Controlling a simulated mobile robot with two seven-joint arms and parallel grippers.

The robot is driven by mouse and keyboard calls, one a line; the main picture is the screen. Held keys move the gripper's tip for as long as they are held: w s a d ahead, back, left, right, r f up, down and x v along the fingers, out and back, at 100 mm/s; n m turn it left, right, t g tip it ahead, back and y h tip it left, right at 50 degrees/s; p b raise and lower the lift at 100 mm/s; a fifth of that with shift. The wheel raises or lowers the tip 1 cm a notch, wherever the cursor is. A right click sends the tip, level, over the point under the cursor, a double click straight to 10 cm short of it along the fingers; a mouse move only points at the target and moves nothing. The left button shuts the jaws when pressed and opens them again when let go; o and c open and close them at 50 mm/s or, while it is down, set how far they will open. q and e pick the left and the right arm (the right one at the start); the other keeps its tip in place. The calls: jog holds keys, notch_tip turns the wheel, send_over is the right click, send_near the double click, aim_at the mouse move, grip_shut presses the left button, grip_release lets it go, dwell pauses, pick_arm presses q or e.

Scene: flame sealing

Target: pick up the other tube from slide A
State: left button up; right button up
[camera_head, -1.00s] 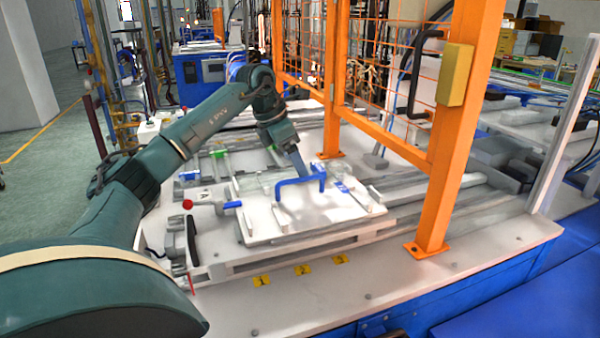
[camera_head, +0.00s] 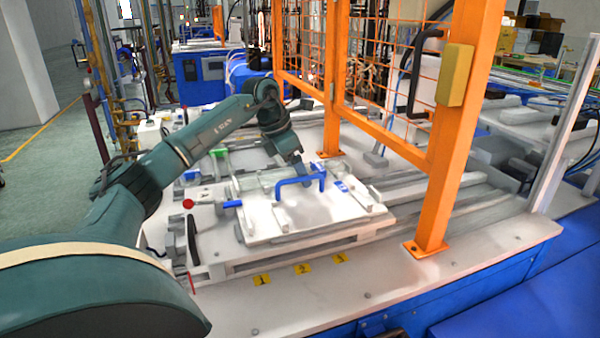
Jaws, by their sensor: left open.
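The white slide plate (camera_head: 335,211) lies in the middle of the bench, with a blue arched handle (camera_head: 297,182) on it. An "A" mark shows at the slide's left, near a red-knobbed lever (camera_head: 188,203). My left gripper (camera_head: 301,170) is over the back of the plate, just behind the blue handle, pointing down. It is open. Its fingertips are small and partly hidden by the handle, so I cannot tell whether they touch anything. I cannot make out any tube. My right gripper is not in view.
An orange post (camera_head: 462,120) with mesh guarding stands close to the right of the slide. A green part (camera_head: 219,153) sits behind on the left.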

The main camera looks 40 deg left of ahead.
pick_arm(q)
jog(key=shift+c, duration=0.4)
jog(key=c, duration=1)
